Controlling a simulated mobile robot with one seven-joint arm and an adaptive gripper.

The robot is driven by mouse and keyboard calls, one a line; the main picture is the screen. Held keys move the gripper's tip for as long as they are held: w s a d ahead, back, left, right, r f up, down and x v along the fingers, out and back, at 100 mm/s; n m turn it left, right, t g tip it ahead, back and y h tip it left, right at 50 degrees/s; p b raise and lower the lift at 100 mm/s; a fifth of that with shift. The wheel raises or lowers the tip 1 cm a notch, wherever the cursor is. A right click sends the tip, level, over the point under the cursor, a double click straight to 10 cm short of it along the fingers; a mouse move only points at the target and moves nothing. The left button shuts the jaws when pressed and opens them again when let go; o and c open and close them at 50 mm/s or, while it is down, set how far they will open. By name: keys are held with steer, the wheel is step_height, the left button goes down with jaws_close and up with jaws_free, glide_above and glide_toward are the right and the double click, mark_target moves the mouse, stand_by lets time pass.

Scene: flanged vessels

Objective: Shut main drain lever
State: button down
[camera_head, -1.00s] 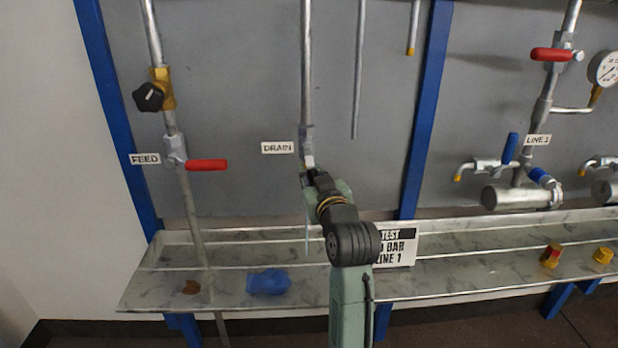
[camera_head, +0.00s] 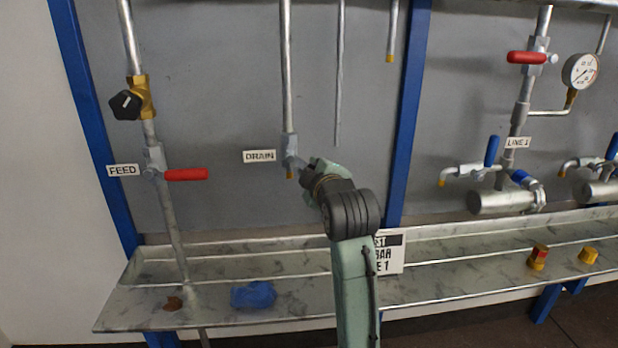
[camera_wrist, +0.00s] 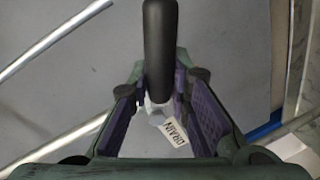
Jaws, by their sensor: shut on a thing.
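The drain valve (camera_head: 290,146) sits on a vertical grey pipe, right of its DRAIN label (camera_head: 259,156). My gripper (camera_head: 303,168) is just below and to the right of the valve body, and my arm hides most of the lever in the head view. In the wrist view, the dark drain lever (camera_wrist: 160,50) runs between the two purple-padded fingers of my gripper (camera_wrist: 160,100). My gripper is shut on this lever. The DRAIN label also shows beyond the fingers in the wrist view (camera_wrist: 175,132).
The feed valve with a red lever (camera_head: 186,174) is on the left pipe. A metal shelf (camera_head: 215,314) below carries a blue cloth-like item (camera_head: 254,295). A blue upright (camera_head: 408,120) and a test sign (camera_head: 391,254) stand right of my arm.

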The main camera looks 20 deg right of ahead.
steer(key=n, duration=0.1)
steer(key=r+n+h, duration=0.1)
steer(key=n, duration=0.1)
steer(key=r+n, duration=0.1)
steer(key=shift+s+d+r+g+b, duration=0.1)
steer(key=shift+d+r+g+b, duration=0.1)
steer(key=shift+d+g+b, duration=0.15)
steer(key=shift+n, duration=0.3)
steer(key=c, duration=1.5)
jaws_free()
steer(key=shift+o, duration=0.2)
steer(key=shift+a, duration=0.1)
steer(key=v, duration=1.2)
steer(key=shift+a, duration=0.1)
